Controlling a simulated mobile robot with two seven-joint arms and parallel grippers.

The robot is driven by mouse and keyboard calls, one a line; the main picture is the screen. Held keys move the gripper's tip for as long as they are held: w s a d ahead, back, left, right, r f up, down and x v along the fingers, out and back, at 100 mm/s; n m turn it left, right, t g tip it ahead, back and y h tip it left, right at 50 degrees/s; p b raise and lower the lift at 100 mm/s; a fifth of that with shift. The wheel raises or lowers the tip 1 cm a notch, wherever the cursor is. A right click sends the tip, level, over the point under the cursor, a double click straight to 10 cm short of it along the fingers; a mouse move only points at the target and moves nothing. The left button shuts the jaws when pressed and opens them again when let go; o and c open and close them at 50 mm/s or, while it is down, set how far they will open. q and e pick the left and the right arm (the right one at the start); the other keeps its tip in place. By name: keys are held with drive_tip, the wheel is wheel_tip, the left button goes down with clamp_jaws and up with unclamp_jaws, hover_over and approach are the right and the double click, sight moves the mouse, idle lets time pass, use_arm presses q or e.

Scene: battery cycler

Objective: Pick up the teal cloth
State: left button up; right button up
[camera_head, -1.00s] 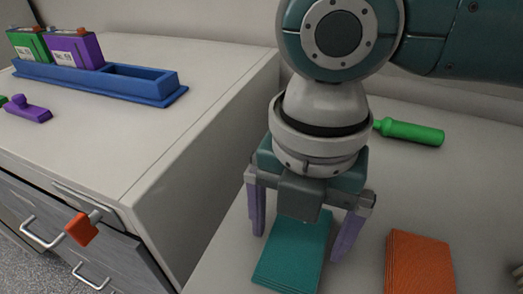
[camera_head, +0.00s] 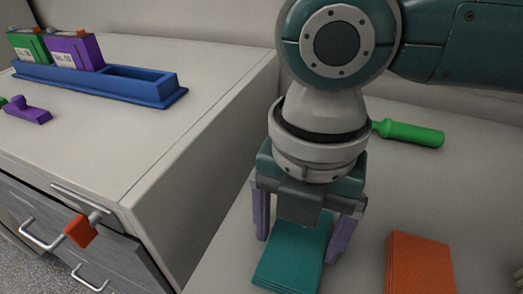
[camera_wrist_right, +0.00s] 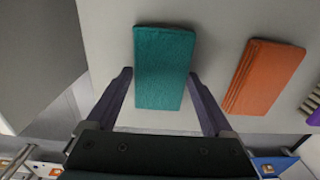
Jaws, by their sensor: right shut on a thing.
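The teal cloth (camera_head: 293,262) is a folded, flat rectangle on the light worktop, below my right arm. My right gripper (camera_head: 297,250) is over it, pointing down, with one purple finger at each side edge, shut on the cloth. In the right wrist view the teal cloth (camera_wrist_right: 163,65) lies between the two fingertips of the right gripper (camera_wrist_right: 160,76), which meet its long sides. The gripper body hides the cloth's far end in the head view. My left gripper is not in view.
A folded orange cloth (camera_head: 420,264) lies to the right, with a gap between. A green-handled tool (camera_head: 412,133) lies behind it. At left, a higher cabinet (camera_head: 190,150) carries a blue rack (camera_head: 100,82) with green and purple blocks. Its side wall stands close to the gripper's left.

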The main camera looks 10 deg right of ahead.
sight(297, 241)
drive_tip(key=shift+r, duration=0.1)
wheel_tip(297, 241, up, 20)
drive_tip(key=p, duration=0.2)
drive_tip(key=shift+p, duration=0.3)
